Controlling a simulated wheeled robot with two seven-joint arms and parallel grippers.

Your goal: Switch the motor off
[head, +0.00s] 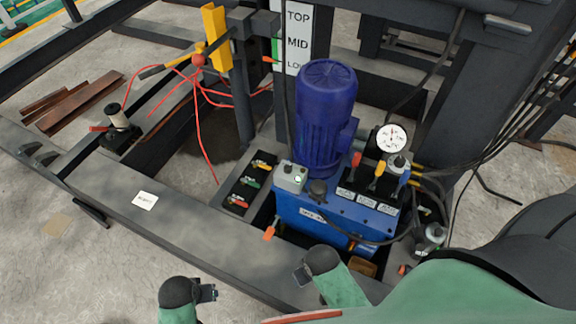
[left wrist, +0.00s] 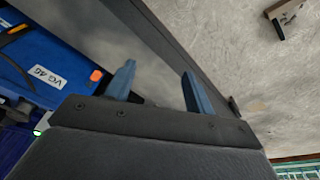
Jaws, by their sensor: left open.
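The dark blue motor (head: 326,115) stands upright on the blue hydraulic tank (head: 325,217). A small grey switch box (head: 289,177) sits at the tank's left corner beside the motor; its markings are too small to read. My left gripper (head: 210,293) is low and in front of the frame beam, apart from the box. In the left wrist view its two blue fingers (left wrist: 160,88) are spread with nothing between them. The tank (left wrist: 42,60) shows at that view's upper left. My right gripper (head: 299,276) is in front of the tank, and its fingers are unclear.
Levers with red, yellow and blue handles (head: 378,170) and a white gauge (head: 392,137) stand right of the motor. A black panel with coloured handles (head: 246,184) lies left of the box. A dark beam (head: 185,222) runs between my left gripper and the box.

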